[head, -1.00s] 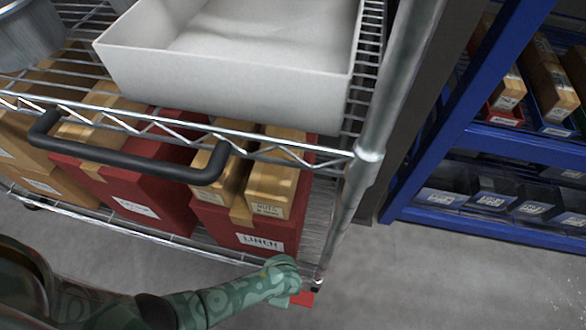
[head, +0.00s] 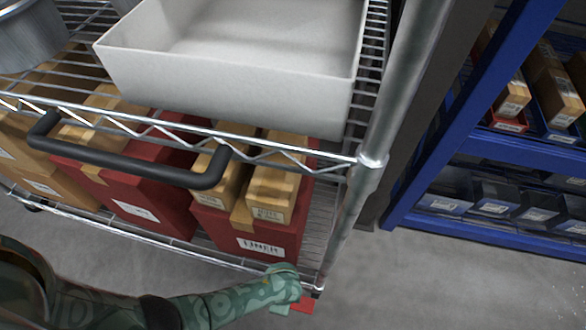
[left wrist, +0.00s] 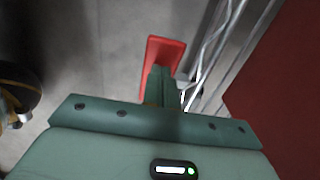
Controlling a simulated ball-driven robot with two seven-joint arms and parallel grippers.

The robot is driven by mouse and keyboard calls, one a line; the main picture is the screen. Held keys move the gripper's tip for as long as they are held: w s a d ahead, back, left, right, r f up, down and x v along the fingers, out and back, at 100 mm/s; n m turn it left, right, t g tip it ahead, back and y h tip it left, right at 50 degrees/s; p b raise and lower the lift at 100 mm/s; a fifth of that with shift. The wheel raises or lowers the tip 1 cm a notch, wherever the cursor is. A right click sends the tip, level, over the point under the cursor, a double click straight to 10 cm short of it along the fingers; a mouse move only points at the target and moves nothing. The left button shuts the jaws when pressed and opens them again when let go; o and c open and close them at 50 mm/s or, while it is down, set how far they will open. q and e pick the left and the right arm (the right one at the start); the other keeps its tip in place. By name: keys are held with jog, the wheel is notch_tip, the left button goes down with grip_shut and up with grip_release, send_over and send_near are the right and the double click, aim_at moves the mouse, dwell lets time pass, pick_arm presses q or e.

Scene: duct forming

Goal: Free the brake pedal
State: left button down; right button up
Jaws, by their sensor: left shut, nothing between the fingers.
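The brake pedal (head: 303,303) is a small red plate low at the near right corner of the wire cart (head: 168,235), mostly hidden behind my arm in the head view. In the left wrist view the red pedal (left wrist: 166,50) shows as a flat plate just beyond the fingers. My left gripper (left wrist: 160,72) is shut and empty, its tips overlapping the pedal's lower part in the picture. I cannot tell whether they touch it. In the head view the left gripper (head: 279,307) is mostly hidden under my green forearm. My right gripper is not in view.
The cart carries a white bin (head: 230,90) on top and red and brown boxes (head: 250,235) below. A black handle (head: 125,165) juts from its near side. A blue shelf rack (head: 480,228) stands at right. Floor (head: 430,285) right of the cart is clear.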

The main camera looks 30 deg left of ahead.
pick_arm(q)
jog(key=shift+f, duration=0.7)
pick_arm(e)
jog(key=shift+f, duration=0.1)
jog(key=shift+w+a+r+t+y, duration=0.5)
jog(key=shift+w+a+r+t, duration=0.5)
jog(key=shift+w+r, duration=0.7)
pick_arm(q)
jog(key=shift+w+r+p, duration=0.1)
jog(key=shift+r+p, duration=0.45)
jog(key=shift+r, duration=0.15)
notch_tip(320, 180, up, 3)
jog(key=shift+f+p, duration=0.15)
jog(key=shift+p, duration=1.1)
notch_tip(320, 180, up, 3)
jog(key=shift+f+p, duration=0.15)
jog(key=shift+p, duration=1.05)
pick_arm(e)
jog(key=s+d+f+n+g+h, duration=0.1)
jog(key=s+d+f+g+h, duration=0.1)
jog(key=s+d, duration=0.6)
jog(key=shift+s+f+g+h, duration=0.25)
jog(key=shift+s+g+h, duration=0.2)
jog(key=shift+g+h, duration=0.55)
pick_arm(q)
jog(key=shift+s, duration=0.2)
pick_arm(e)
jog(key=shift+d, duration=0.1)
